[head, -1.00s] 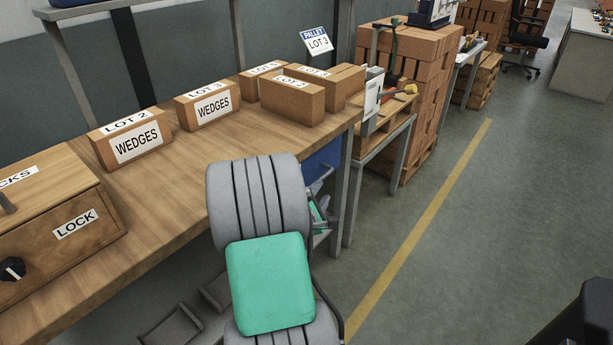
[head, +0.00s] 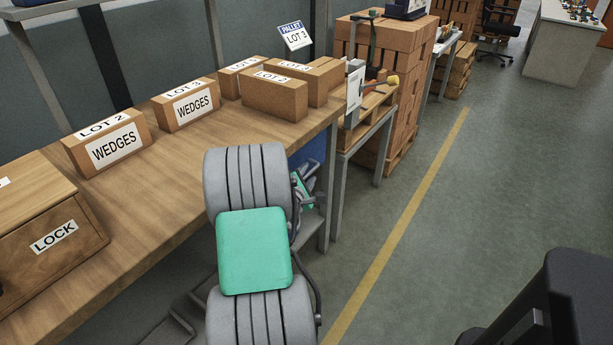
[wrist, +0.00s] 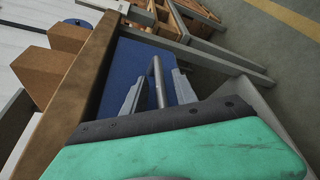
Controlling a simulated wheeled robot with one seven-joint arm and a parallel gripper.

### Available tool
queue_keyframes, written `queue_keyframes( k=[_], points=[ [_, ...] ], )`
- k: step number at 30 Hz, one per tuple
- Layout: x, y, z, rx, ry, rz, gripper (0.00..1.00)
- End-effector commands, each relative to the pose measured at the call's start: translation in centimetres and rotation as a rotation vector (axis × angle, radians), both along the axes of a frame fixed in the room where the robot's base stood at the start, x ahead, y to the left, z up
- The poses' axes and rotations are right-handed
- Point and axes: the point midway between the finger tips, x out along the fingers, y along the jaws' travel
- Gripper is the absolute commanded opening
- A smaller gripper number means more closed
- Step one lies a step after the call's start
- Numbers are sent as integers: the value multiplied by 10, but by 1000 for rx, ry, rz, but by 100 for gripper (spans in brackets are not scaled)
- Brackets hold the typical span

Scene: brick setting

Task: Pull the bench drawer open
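The bench drawer shows in the wrist view as a blue front (wrist: 117,73) under the bench's wooden edge, with a grey bar handle (wrist: 158,70) standing out from it. In the head view only a bit of the blue front (head: 313,149) shows beside my arm, below the bench top (head: 150,207). My gripper (wrist: 159,92) is open, one finger on each side of the handle bar. I cannot tell whether either finger touches the bar. In the head view my gripper (head: 303,188) is partly hidden behind my arm.
A wooden box marked LOCK (head: 54,238) and WEDGES cartons (head: 108,146) stand on the bench. A small table (head: 362,135) and a brick stack (head: 398,85) stand beyond its end.

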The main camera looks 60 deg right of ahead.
Motion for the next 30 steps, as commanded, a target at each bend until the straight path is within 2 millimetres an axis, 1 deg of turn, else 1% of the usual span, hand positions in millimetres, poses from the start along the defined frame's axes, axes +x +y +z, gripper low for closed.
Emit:
queue_keyframes(
  k=[1,2,13,30],
  points=[
    [0,0,0,1,0,1,33],
    [1,1,0,1,0,1,30],
    [1,1,0,1,0,2,0],
    [1,1,0,1,0,2,0]
  ],
)
